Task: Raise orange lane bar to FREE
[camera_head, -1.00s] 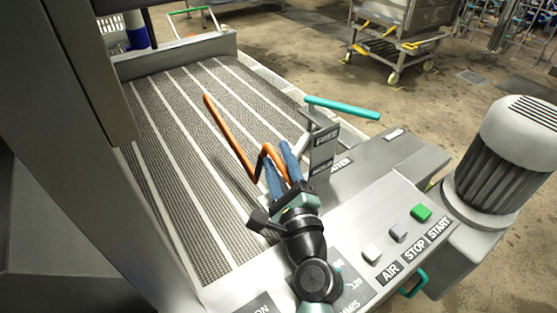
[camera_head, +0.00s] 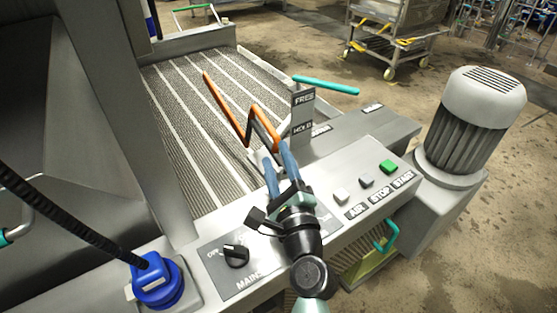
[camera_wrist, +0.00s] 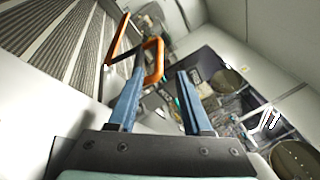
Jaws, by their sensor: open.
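The orange lane bar (camera_head: 222,101) runs out over the ribbed conveyor bed and bends into an angled handle at its near end, left of an upright plate. The plate carries a FREE label (camera_head: 304,98) above a HOLD label (camera_head: 302,127). My gripper (camera_head: 275,154) is open, its blue fingers at the near end of the bar's handle. In the wrist view, the orange handle loop (camera_wrist: 155,62) shows near the tip of the left finger, and the gripper (camera_wrist: 160,75) has a clear gap between its fingers. Whether a finger touches the bar I cannot tell.
A teal bar (camera_head: 326,85) sticks out right beside the plate. The panel has START (camera_head: 388,166), STOP (camera_head: 366,181) and AIR (camera_head: 342,195) buttons and a black knob (camera_head: 236,255). A motor (camera_head: 470,120) stands right. A grey wall rises left.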

